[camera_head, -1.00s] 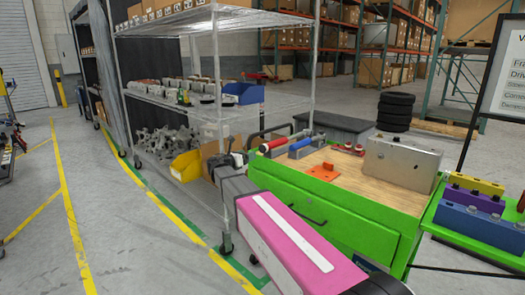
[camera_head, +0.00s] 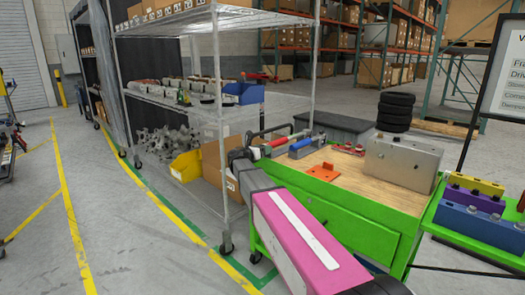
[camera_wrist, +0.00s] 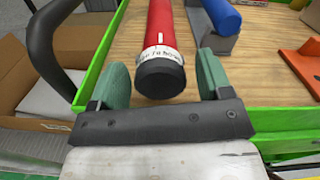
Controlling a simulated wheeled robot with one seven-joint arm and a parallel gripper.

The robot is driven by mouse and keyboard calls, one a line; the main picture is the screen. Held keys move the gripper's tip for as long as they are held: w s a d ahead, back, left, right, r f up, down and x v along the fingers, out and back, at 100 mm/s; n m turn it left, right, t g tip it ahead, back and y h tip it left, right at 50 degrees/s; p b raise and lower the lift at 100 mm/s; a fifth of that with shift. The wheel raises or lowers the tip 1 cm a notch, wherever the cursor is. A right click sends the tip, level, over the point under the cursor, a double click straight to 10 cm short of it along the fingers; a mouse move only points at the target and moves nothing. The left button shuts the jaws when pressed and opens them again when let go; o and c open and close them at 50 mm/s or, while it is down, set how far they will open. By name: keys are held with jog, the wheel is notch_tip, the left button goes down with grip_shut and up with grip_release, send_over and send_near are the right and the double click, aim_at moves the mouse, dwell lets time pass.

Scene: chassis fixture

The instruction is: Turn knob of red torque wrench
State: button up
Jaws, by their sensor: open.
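The red torque wrench (camera_wrist: 163,28) points toward me in the wrist view, with a white scale ring and a black knob (camera_wrist: 160,74) at its near end. My gripper (camera_wrist: 161,82) is open, with one green finger on each side of the knob. A gap shows on both sides, wider on the right. In the head view the red wrench (camera_head: 278,142) lies at the left side of the green workbench (camera_head: 350,215), partly hidden by my arm. I cannot tell the gripper's height relative to the knob.
A blue-handled tool (camera_wrist: 222,14) lies right of the wrench. An orange bracket (camera_wrist: 303,62) is farther right. A dark curved bar (camera_wrist: 50,40) rises on the left near a cardboard box (camera_wrist: 30,95). A metal block (camera_head: 400,162) stands on the bench. A wire shelf (camera_head: 218,110) stands left.

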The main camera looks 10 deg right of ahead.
jog(key=c, duration=0.9)
jog(key=shift+c, duration=0.2)
jog(key=shift+m, duration=3.4)
jog(key=o, duration=0.9)
jog(key=shift+o, duration=0.2)
